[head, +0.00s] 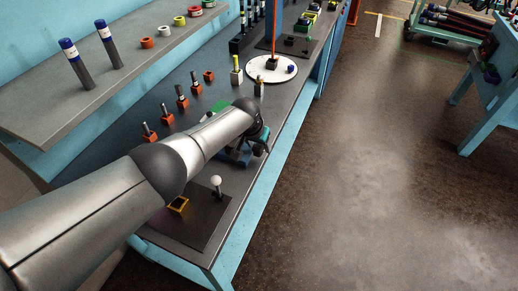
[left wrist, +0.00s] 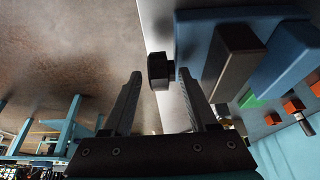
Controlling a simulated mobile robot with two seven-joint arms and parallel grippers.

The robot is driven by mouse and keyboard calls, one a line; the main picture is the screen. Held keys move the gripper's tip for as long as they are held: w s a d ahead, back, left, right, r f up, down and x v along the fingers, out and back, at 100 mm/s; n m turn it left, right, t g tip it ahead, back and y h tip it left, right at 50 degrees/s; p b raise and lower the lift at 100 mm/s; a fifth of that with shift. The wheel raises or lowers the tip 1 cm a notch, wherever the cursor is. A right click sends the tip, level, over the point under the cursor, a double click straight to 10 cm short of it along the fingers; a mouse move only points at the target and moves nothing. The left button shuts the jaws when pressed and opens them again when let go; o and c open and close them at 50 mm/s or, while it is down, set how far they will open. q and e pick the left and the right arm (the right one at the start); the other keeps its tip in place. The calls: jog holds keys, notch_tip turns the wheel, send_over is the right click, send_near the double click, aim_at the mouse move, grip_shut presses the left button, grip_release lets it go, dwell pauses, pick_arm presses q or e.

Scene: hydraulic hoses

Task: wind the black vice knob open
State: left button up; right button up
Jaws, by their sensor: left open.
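The blue vice (head: 236,157) sits at the front edge of the grey bench, partly hidden behind my left arm in the head view. In the left wrist view its blue body (left wrist: 190,32) and grey jaw block (left wrist: 232,62) show at upper right. The black vice knob (left wrist: 158,66) sticks out from the vice beyond the bench edge. My left gripper (left wrist: 160,78) is open, with one fingertip on either side of the knob in the picture. Gaps show on both sides; I cannot tell how deep the knob lies between the fingers. My right gripper is not in view.
A white-knobbed lever (head: 216,182) and a yellow-rimmed box (head: 178,205) stand on a dark plate near the bench's close end. Several orange holders (head: 166,116) line the bench behind the arm. A white round plate (head: 284,75) lies farther off. The floor (head: 360,170) to the right is clear.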

pick_arm(q)
jog(key=shift+f, duration=0.15)
jog(key=shift+c, duration=0.3)
grip_shut()
dwell(0.3)
